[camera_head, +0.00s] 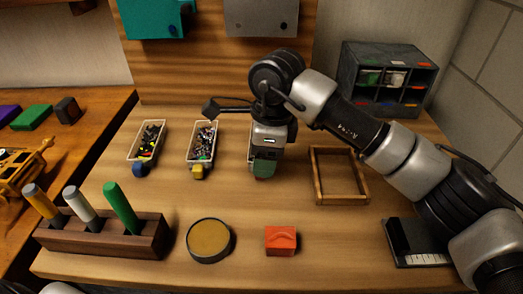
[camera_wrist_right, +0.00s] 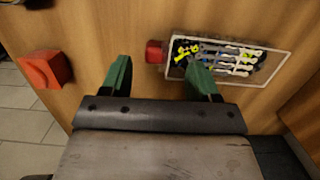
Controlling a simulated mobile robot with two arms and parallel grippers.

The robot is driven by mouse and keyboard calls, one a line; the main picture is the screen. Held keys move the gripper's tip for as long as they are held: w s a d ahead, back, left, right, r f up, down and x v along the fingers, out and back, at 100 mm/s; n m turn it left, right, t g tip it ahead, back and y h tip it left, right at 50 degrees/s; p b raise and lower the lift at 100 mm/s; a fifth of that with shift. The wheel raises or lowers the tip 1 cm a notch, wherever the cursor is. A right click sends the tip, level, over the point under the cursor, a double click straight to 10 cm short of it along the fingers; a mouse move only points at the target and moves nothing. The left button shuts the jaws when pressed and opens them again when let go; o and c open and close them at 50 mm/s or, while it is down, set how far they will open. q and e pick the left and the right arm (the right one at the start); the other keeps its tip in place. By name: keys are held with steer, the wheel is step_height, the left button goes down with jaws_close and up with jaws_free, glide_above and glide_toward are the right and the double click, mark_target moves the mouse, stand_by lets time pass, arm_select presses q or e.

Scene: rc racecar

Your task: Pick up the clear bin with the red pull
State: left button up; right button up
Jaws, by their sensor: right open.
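The clear bin (camera_wrist_right: 232,39) with the red pull (camera_wrist_right: 155,52) shows in the right wrist view, holding several yellow, grey and dark small parts. Its red pull is at the left end, between and a little beyond my fingertips. In the head view, this bin is mostly hidden behind my right gripper (camera_head: 264,168), which points down over its near end. My right gripper also shows in the wrist view (camera_wrist_right: 161,72), with its two green fingers apart and nothing between them. My left gripper is out of view.
Two similar bins stand to the left, one with a yellow pull (camera_head: 199,172) and one with a blue pull (camera_head: 140,169). A wooden frame (camera_head: 316,178) is to the right. A red box (camera_head: 281,241) and round tin (camera_head: 209,241) lie in front.

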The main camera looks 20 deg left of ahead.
steer(key=f, duration=0.3)
steer(key=shift+s+a+f, duration=0.2)
steer(key=shift+a+f, duration=0.05)
steer(key=shift+a, duration=0.05)
steer(key=c, duration=1.1)
steer(key=shift+r, duration=0.1)
